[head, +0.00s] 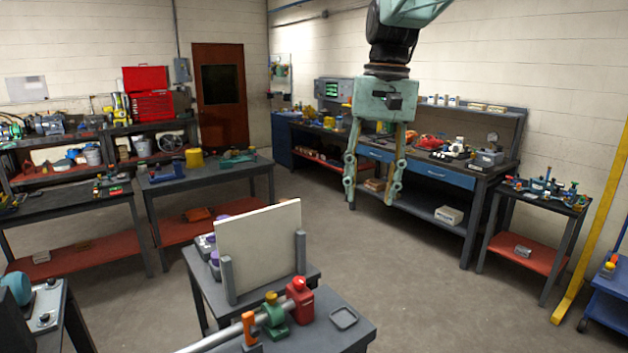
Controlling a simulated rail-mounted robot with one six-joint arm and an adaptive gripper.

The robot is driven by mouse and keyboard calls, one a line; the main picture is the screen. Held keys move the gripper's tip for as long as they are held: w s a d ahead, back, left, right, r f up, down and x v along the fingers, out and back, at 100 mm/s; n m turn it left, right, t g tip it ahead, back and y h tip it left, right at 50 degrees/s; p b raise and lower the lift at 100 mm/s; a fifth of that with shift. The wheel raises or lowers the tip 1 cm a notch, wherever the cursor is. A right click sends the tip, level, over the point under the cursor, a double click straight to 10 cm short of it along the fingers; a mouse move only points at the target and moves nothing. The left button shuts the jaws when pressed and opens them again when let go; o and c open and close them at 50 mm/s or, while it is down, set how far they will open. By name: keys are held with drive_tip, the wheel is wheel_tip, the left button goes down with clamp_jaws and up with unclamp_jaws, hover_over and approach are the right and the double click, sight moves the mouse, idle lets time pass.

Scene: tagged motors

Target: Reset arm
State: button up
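My gripper (372,200) hangs from the top of the head view, pointing down, its pale green body above two long jointed fingers. The fingers stand wide apart with nothing between them. It is in the air in front of the workbench with blue drawers (447,177) and touches nothing that I can see. No motor tags can be read at this size.
A small table (262,284) bears an upright white panel (258,250). The near table (335,310) holds a pipe with a green fitting (274,315), a red container (300,299) and a shallow dish (344,318). Benches line the walls. The middle floor (400,260) is clear.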

drive_tip(key=s+d+f+t+b, duration=0.1)
drive_tip(key=s+d+f, duration=0.2)
drive_tip(key=s, duration=1)
drive_tip(key=s+d+f+t+b, duration=0.1)
drive_tip(key=s+f, duration=0.3)
drive_tip(key=s, duration=1)
drive_tip(key=s+d+f+n+t+b, duration=0.1)
drive_tip(key=s+d+f+b, duration=0.1)
drive_tip(key=s, duration=1.1)
drive_tip(key=d+f, duration=0.1)
drive_tip(key=d, duration=0.1)
drive_tip(key=shift+s+d+f+t+h+b, duration=0.2)
drive_tip(key=shift+d+f+t+h+b, duration=0.1)
drive_tip(key=shift+t+h+b, duration=0.1)
drive_tip(key=shift+f+b, duration=0.45)
wheel_tip(320, 180, down, 12)
drive_tip(key=b, duration=1.2)
drive_tip(key=shift+f, duration=0.15)
